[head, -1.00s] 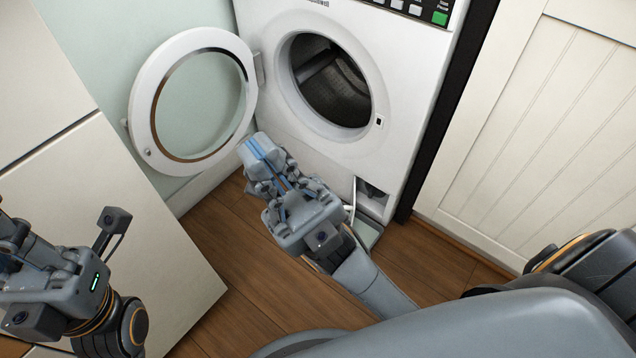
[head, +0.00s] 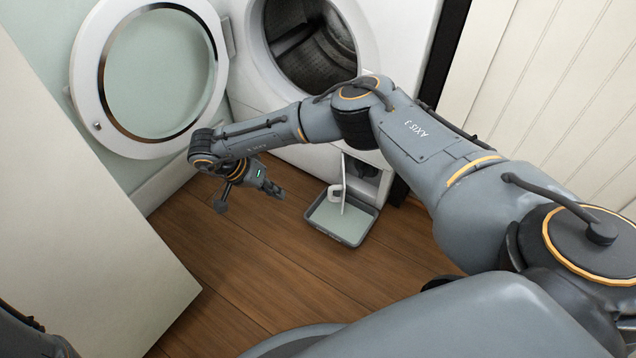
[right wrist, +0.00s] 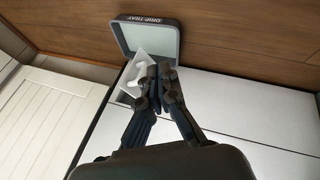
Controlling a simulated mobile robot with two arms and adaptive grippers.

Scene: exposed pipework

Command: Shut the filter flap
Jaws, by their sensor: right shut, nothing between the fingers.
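The filter flap (head: 344,178) is a thin white panel standing open at the washer's lower front, seen nearly edge-on in the head view, with a small white handle on its left. Behind it is the dark filter opening (head: 363,170). In the right wrist view the flap (right wrist: 146,66) lies just past my fingertips. My right gripper (head: 274,190) is left of the flap, low near the floor, fingers together and empty. My left gripper is out of view.
A grey drip tray (head: 369,224) sits on the wood floor (head: 265,265) under the flap; its label shows in the wrist view (right wrist: 179,41). The round washer door (head: 88,60) hangs open at left. A pale cabinet (head: 70,240) stands at left, a white panelled one (head: 540,90) at right.

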